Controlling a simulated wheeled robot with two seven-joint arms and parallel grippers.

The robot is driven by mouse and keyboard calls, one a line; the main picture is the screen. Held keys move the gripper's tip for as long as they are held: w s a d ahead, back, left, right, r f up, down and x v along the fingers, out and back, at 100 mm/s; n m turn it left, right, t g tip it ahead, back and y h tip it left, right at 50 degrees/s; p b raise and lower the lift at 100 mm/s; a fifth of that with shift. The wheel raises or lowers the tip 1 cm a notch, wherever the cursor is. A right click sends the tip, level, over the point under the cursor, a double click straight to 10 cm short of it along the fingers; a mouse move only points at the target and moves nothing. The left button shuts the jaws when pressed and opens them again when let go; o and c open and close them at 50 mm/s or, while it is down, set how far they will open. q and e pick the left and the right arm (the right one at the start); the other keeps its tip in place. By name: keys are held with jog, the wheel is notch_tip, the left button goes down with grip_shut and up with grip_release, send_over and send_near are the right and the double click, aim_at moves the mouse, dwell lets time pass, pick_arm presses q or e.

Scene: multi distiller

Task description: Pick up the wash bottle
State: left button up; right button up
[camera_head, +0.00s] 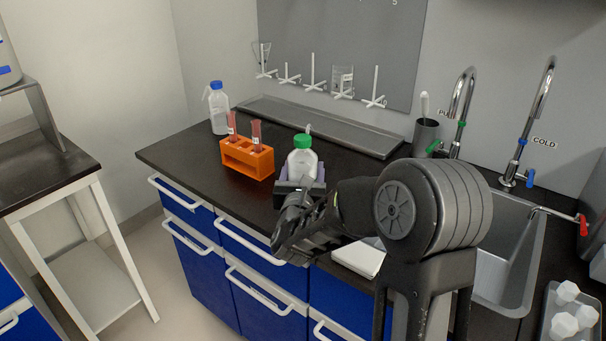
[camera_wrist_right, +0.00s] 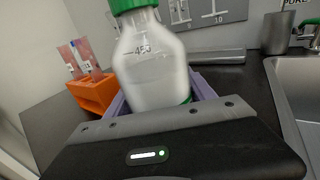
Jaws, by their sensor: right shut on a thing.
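A white wash bottle (camera_head: 302,158) with a green cap stands upright between the fingers of my right gripper (camera_head: 301,176). The bottle also shows in the right wrist view (camera_wrist_right: 152,65), with a marking on its front and its cap cut off at the top edge. The purple finger pads of my right gripper are on both sides of it, and the gripper is shut on it. The gripper hides its base in the head view, so I cannot tell whether it touches the bench. My left gripper is not in view.
An orange rack (camera_head: 247,160) with reddish tubes stands left of the bottle. A blue-capped bottle (camera_head: 218,109) stands behind the rack. A grey trough (camera_head: 320,127) lies along the wall. The sink (camera_head: 509,259) is at the right. Dark bench top is free around the rack.

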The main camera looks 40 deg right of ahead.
aim_at(303, 135)
notch_tip(303, 135, up, 10)
jog(key=shift+r, duration=0.1)
dwell(0.4)
dwell(0.7)
